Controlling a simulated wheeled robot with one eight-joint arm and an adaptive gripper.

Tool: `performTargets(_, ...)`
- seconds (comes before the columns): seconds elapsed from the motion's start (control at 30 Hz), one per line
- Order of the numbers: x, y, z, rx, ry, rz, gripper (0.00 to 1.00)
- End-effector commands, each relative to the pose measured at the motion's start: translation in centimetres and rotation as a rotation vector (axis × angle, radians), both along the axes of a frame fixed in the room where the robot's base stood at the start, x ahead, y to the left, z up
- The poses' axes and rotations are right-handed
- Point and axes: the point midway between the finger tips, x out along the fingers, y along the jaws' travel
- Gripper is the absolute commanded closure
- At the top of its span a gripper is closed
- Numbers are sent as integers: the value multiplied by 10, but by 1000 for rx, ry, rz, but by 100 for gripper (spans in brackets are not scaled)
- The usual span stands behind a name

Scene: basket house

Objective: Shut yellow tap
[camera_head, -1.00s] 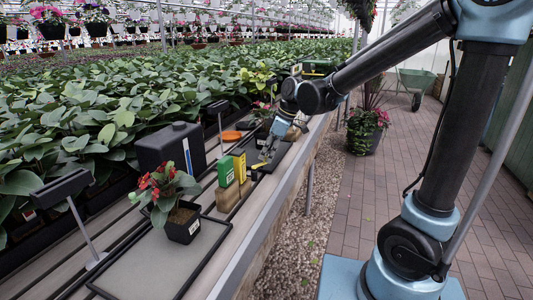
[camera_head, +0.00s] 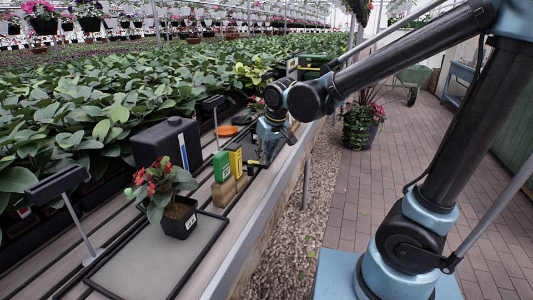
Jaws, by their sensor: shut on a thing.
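The yellow tap (camera_head: 236,163) is a small upright yellow block on a wooden base at the bench's right edge. A matching green block (camera_head: 222,166) stands just left of it, touching or nearly so. My gripper (camera_head: 262,160) is beside the yellow tap, on its right, pointing down. Its fingers are shut on a small dark part that reaches right from the yellow tap and looks like its handle. The fingers and the wrist hide much of this part, so its exact angle is hard to tell.
A black tank (camera_head: 167,144) with a blue strip stands left of the taps. A potted red-flowered plant (camera_head: 178,222) sits on a grey tray (camera_head: 130,265) in front. An orange dish (camera_head: 227,130) lies behind.

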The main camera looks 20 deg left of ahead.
Motion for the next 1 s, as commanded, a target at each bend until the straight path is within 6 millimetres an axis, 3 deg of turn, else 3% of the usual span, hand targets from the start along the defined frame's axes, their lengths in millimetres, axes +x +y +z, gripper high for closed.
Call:
performTargets(0.33, -6, 4, 1, 4, 1, -109, 100)
performTargets(0.8, -6, 5, 1, 5, 1, -121, 100)
performTargets(0.83, -6, 5, 1, 5, 1, -121, 80)
performTargets(0.9, -6, 4, 1, 5, 1, -122, 64)
performTargets(1.0, -6, 4, 1, 3, 1, -122, 62)
